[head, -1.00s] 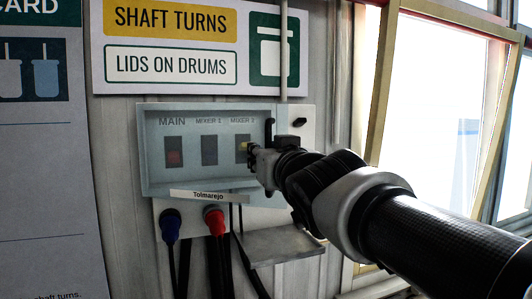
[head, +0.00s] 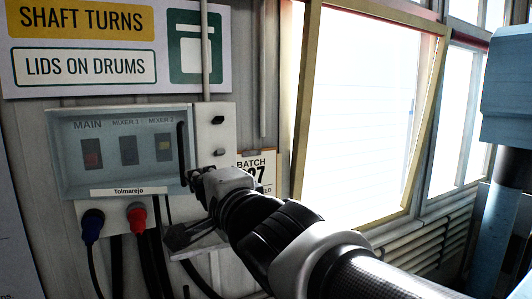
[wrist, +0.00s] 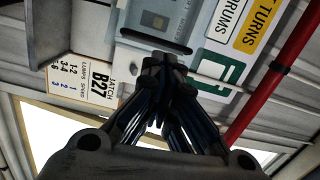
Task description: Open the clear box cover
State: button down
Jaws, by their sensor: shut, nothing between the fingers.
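The clear cover (head: 108,177) lies over a pale blue-grey switch box on the wall and looks shut. Labels MAIN, MIXER 1 and MIXER 2 show through it. A dark upright handle (head: 182,152) is at its right edge. My gripper (head: 190,178) is shut and empty, by the lower end of that handle near the cover's lower right corner. Whether it touches the handle or cover I cannot tell. In the wrist view the closed fingertips (wrist: 163,66) point at the box's edge, with part of the box (wrist: 158,22) beyond; the fingers hide what is behind them.
Blue (head: 92,222) and red (head: 137,214) plugs with hanging cables are below the box. A small grey shelf (head: 203,246) is under the arm. A batch card (head: 262,172) hangs to the right, beside a window (head: 360,110). A pipe (head: 205,50) runs above.

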jog(key=x, duration=1)
jog(key=shift+a+m, duration=0.15)
jog(key=shift+m, duration=0.25)
jog(key=shift+f, duration=0.1)
dwell(1.2)
